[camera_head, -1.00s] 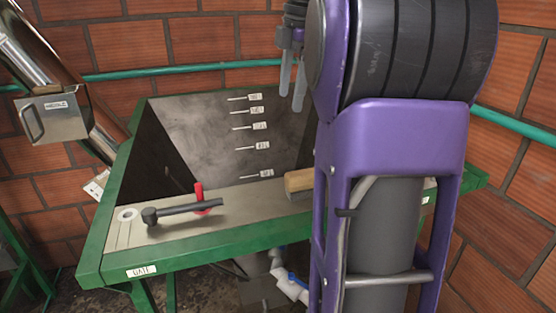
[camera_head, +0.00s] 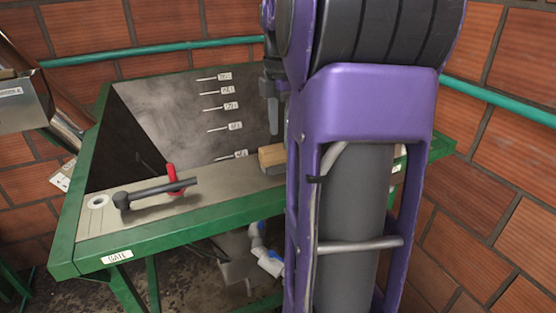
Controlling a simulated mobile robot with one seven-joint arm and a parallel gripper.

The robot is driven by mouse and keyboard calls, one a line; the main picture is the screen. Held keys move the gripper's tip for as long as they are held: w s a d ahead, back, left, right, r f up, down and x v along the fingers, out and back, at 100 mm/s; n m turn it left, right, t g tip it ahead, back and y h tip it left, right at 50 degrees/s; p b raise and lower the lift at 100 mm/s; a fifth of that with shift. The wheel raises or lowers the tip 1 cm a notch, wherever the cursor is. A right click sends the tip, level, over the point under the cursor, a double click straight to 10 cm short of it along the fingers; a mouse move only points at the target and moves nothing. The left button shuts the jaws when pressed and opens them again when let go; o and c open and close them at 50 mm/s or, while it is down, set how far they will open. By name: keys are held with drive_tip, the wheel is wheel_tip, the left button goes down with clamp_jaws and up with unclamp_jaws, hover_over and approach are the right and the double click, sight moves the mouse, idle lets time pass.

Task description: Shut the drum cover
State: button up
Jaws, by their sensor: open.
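I cannot make out a drum or its cover in this view. My gripper (camera_head: 273,108) is at the upper middle, in front of the grey hopper's back wall and partly hidden by my own purple arm. Its jaws are open and I see nothing between them. My arm also blocks the right part of the green-framed bench.
The green-framed hopper bench (camera_head: 170,242) has level marks on its back wall. A dark lever with a red handle (camera_head: 174,180) and a wooden block (camera_head: 272,155) lie on its front ledge. A metal box (camera_head: 22,103) is at far left, before brick walls.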

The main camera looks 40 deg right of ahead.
sight(278, 146)
drive_tip(key=f, duration=0.2)
drive_tip(key=a+f, duration=0.1)
drive_tip(key=f, duration=0.1)
drive_tip(key=shift+s+f+b, duration=0.15)
drive_tip(key=shift+b, duration=0.25)
drive_tip(key=shift+f, duration=0.5)
drive_tip(key=shift+f, duration=0.25)
clamp_jaws()
